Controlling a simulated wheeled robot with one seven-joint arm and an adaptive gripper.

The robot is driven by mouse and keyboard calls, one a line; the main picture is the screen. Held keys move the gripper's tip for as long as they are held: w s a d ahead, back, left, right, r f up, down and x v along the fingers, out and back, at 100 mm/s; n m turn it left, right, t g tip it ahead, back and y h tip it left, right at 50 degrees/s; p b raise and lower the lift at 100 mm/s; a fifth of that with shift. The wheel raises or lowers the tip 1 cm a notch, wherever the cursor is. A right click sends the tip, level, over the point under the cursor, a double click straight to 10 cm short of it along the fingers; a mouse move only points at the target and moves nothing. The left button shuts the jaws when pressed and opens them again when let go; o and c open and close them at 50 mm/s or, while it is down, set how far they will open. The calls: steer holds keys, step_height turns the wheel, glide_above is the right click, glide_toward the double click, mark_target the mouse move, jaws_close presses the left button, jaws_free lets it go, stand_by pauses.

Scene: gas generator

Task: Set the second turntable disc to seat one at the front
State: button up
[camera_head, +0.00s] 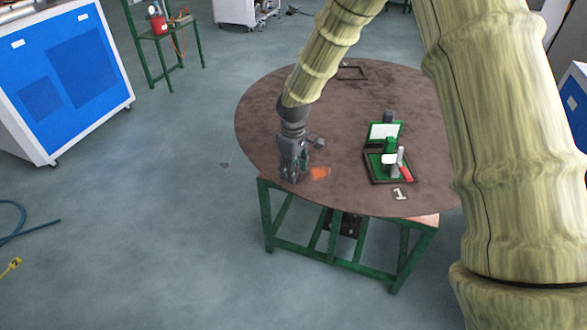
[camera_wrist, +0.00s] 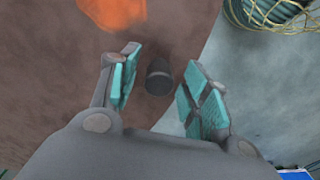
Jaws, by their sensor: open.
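The turntable disc (camera_head: 300,110) is a large round dark brown plate on a green frame. Its surface and curved edge also show in the wrist view (camera_wrist: 50,75). A white "1" label (camera_head: 400,194) lies on the disc near its front right edge. My gripper (camera_head: 292,178) is low over the disc's front left edge, pointing down. In the wrist view, its teal-padded fingers (camera_wrist: 160,74) are open on either side of a short dark upright peg (camera_wrist: 158,78) near the edge, with gaps visible. The head view does not clearly show the peg.
A green device in a dark tray (camera_head: 375,181) stands behind the label. An orange patch (camera_head: 319,173) lies just right of my gripper. An empty dark frame (camera_head: 351,73) lies at the disc's back. A blue cabinet (camera_head: 62,75) stands left, with clear floor between.

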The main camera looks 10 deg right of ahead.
steer(key=shift+w+f, duration=0.1)
steer(key=shift+f, duration=0.55)
